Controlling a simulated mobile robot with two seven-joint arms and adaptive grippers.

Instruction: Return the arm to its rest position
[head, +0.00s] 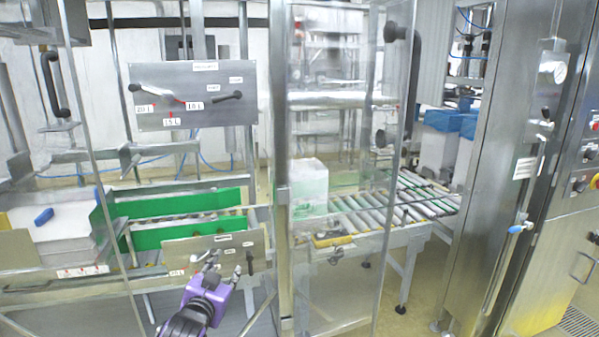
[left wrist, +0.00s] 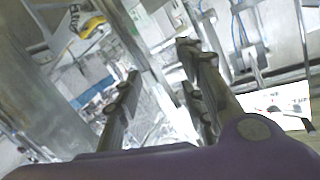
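My left gripper (head: 207,276), on a purple wrist, is low in the head view, in front of the small panel (head: 215,248) below the green rails. In the left wrist view its two fingers (left wrist: 158,85) stand apart with nothing between them, so it is open and empty. Whether it touches the panel or is apart from it I cannot tell. My right gripper is not in view.
A steel panel (head: 150,118) with black handles and labels is above. Green rails (head: 190,232) run below it. A steel cabinet (head: 515,150) stands at the right; floor shows between.

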